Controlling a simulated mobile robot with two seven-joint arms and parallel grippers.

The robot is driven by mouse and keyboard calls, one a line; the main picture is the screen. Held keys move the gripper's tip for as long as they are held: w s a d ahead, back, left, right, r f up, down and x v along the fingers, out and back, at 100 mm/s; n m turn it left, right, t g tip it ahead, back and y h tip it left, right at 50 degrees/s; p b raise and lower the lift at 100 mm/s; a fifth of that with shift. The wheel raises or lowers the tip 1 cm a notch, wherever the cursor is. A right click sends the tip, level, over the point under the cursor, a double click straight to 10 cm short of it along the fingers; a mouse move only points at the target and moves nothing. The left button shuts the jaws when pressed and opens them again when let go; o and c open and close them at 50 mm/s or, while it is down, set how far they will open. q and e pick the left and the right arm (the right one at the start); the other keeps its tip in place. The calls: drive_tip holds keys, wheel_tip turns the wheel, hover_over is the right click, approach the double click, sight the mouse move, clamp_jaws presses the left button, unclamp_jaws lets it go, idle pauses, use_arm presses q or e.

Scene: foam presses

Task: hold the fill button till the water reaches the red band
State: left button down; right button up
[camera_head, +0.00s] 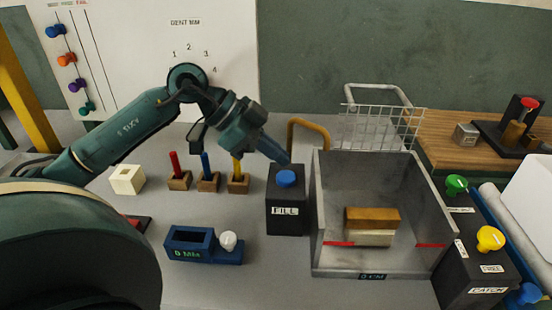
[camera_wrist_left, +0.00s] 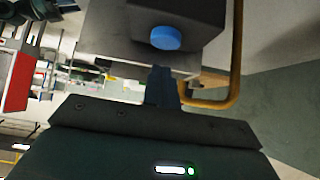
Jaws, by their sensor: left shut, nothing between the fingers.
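The blue fill button (camera_head: 286,178) sits on top of a black box labelled FILL (camera_head: 287,213). My left gripper (camera_head: 284,158) is shut and empty, its tip just behind and above the button. In the left wrist view the button (camera_wrist_left: 165,38) shows beyond the closed fingers (camera_wrist_left: 162,88), with a gap between them in the picture. The clear tank (camera_head: 330,255) stands right of the box, with a red band (camera_head: 431,245) low on its walls and a "0 CM" display (camera_head: 373,277). A brown-and-cream block (camera_head: 372,218) is inside; I see no clear water. My right gripper is not in view.
A tan pipe (camera_head: 308,124) arches behind the fill box. A wire basket (camera_head: 380,128) stands behind the tank. Green (camera_head: 456,184) and yellow (camera_head: 490,238) buttons are at right. A blue gauge (camera_head: 203,245) reads "0 MM". Red, blue and yellow handled tools (camera_head: 207,182) stand at left.

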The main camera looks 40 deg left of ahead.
sight(286, 179)
use_arm(q)
drive_tip(key=shift+f, duration=1.3)
